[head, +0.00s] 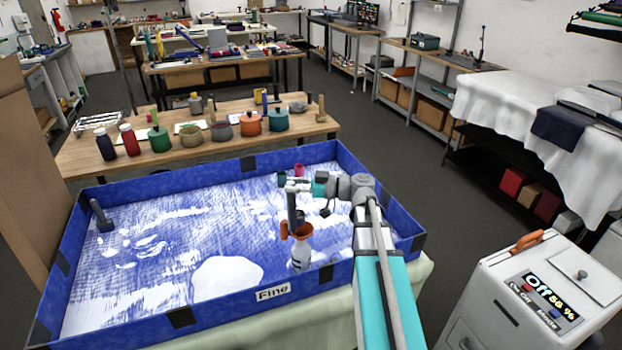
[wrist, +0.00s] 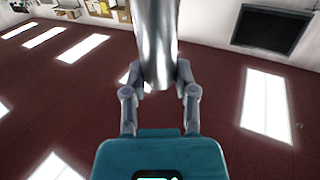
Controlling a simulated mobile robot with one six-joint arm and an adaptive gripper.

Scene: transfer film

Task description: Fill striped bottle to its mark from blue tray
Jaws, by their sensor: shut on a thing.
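The blue tray (head: 160,185) is wide and shallow, labelled "Fine", and holds white and blue loose material. The striped bottle (head: 299,259), white with dark bands, stands upright near the tray's front right. An orange-brown funnel (head: 304,231) sits at its mouth. My gripper (head: 298,187) is above the bottle, shut on a grey metal tool (head: 292,207) that hangs down to the funnel. In the wrist view the gripper (wrist: 160,88) has a finger on each side of the shiny tool (wrist: 157,45). The tool's lower end and the bottle's mark are hard to make out.
A grey upright piece (head: 101,216) stands at the tray's left. A dark cup (head: 282,178) and a magenta cup (head: 299,170) are behind my gripper. A wooden table (head: 75,156) with pots and bottles stands behind. A white cabinet (head: 497,290) reading "Off 58 %" is at right.

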